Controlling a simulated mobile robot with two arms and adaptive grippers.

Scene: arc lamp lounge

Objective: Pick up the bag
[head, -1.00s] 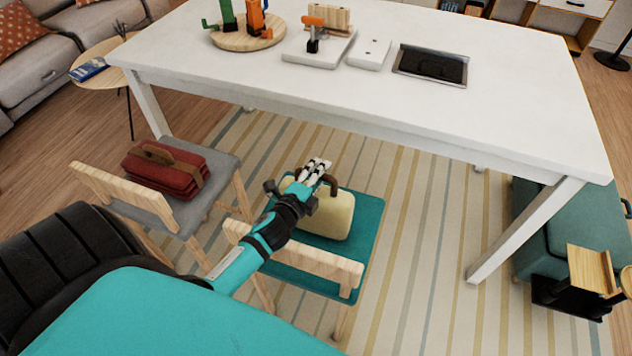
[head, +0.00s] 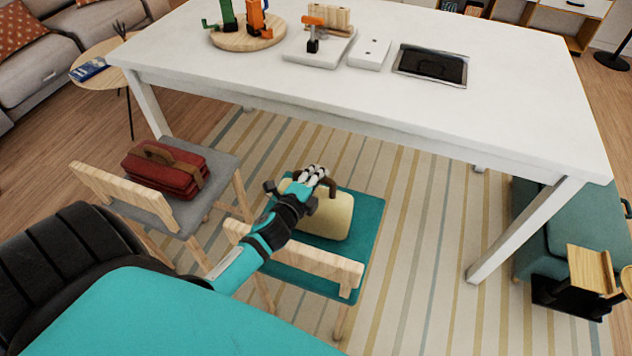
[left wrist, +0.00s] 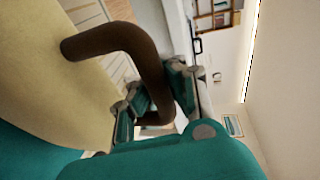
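A cream bag (head: 328,217) with a brown handle (head: 331,187) stands on the teal seat of a wooden chair (head: 365,235). My left gripper (head: 315,175) is at the top of this bag, at its handle. In the left wrist view the bag's cream side (left wrist: 60,60) fills the left, and the brown handle (left wrist: 125,42) passes between my left fingers (left wrist: 155,98), which are closed onto it. A red bag (head: 165,170) with a brown handle lies on the grey chair to the left. My right gripper is not in view.
The white table (head: 450,115) stands just behind the chairs, its front edge close beyond the bag. A table leg (head: 520,232) is to the right. Striped rug (head: 420,260) lies clear right of the teal chair. A teal bench (head: 540,220) stands at far right.

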